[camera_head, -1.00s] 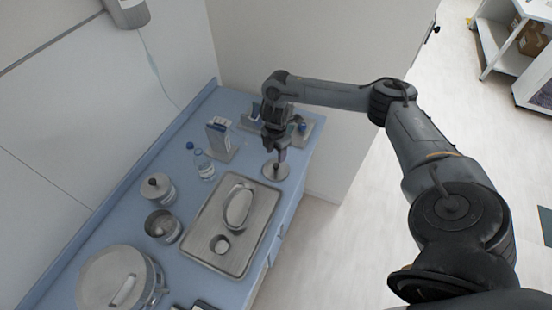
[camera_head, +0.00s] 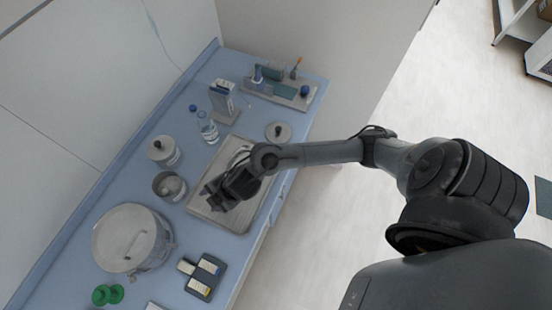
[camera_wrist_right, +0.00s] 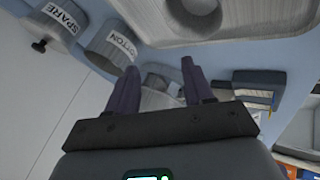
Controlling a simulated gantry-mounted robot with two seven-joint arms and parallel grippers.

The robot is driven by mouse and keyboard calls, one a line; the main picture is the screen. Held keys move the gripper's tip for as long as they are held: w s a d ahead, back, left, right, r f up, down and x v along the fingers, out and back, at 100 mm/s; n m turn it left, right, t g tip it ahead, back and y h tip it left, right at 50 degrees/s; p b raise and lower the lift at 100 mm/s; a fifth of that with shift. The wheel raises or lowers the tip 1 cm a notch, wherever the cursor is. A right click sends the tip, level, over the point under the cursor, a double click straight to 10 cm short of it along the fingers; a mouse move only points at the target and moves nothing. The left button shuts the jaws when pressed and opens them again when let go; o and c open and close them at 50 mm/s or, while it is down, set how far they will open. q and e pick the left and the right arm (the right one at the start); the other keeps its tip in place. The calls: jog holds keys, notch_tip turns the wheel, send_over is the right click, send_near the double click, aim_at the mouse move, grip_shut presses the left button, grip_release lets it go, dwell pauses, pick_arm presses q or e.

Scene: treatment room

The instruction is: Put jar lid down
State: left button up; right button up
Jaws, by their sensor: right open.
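The jar lid (camera_head: 278,132), a round steel disc with a dark knob, lies flat on the blue counter, right of the steel tray's far end. An open steel jar (camera_head: 169,187) stands left of the tray; the right wrist view shows it as the jar labelled COTTON (camera_wrist_right: 115,45). My right gripper (camera_head: 211,199) is over the tray, well away from the lid. In the right wrist view its fingers (camera_wrist_right: 159,66) are apart with nothing held between them. My left gripper is not in view.
The tray (camera_head: 237,219) holds a dish partly hidden by my arm. A lidded jar (camera_head: 164,150), labelled SPARE (camera_wrist_right: 58,24), a bottle (camera_head: 207,128) and a large steel drum (camera_head: 130,240) line the left. Small boxes (camera_head: 206,274) lie in front; an organiser (camera_head: 280,91) stands behind.

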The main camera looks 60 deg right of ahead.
jog(key=s+d+r+m+g+h, duration=0.1)
jog(key=s+d+m, duration=0.3)
jog(key=s, duration=0.5)
jog(key=s+d+r+m+g+h, duration=0.2)
jog(key=s+d+m, duration=0.1)
jog(key=s+m, duration=0.5)
jog(key=shift+s+d+m, duration=0.4)
jog(key=shift+m, duration=0.4)
jog(key=shift+r, duration=0.2)
